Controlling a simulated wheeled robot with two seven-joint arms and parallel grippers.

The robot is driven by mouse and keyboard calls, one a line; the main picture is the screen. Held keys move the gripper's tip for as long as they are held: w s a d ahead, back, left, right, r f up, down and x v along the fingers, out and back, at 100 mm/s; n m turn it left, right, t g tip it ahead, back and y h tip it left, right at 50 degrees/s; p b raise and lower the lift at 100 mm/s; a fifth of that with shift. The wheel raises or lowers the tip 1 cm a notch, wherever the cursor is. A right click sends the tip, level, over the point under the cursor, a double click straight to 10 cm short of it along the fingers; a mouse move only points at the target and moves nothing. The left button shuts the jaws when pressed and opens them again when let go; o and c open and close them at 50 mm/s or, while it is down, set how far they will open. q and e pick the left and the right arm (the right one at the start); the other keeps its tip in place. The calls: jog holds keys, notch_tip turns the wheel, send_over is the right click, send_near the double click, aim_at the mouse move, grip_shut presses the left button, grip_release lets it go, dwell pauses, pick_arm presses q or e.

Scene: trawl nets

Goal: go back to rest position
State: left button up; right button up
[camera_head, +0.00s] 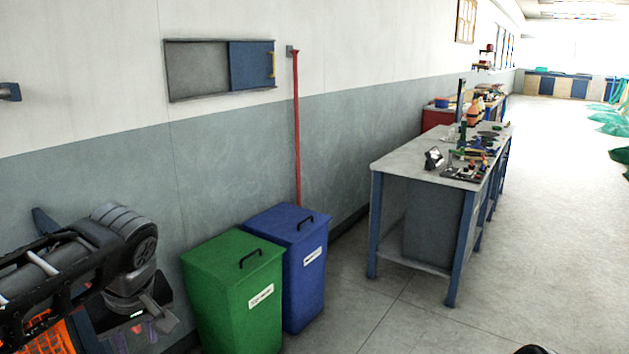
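My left arm comes in at the lower left. My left gripper (158,317) hangs low at its end, left of the green bin (237,292). Its fingers are small and dark here, and I cannot tell whether they are open or shut. I see nothing clearly held in it. My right gripper is not in view; only a small dark rounded shape shows at the bottom edge, right of the middle, and I cannot tell what it is.
A blue bin (305,265) stands beside the green one against the wall. A red pole (297,130) leans behind them. A workbench (400,160) with tools stands to the right. Something orange (55,338) lies under my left arm.

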pick_arm(q)
jog(key=w+d+f+m+t+h, duration=0.4)
jog(key=w+d+m, duration=0.35)
jog(key=d, duration=0.55)
jog(key=d+f+m+g+h, duration=0.15)
jog(key=d+f, duration=0.25)
jog(key=f, duration=0.4)
jog(key=d+f+m+t+h, duration=0.15)
jog(key=d+f, duration=0.25)
jog(key=f, duration=0.5)
jog(key=s+d+f+n+g, duration=0.1)
jog(key=s+f, duration=0.4)
jog(key=f, duration=0.4)
jog(key=s+f+g, duration=0.2)
jog(key=s+f, duration=0.3)
jog(key=f, duration=0.3)
jog(key=s+f+n+g, duration=0.2)
jog(key=s+f, duration=0.8)
jog(key=s, duration=0.6)
jog(key=shift+a+f+g, duration=0.35)
jog(key=shift+f+g, duration=0.05)
jog(key=shift+g, duration=0.4)
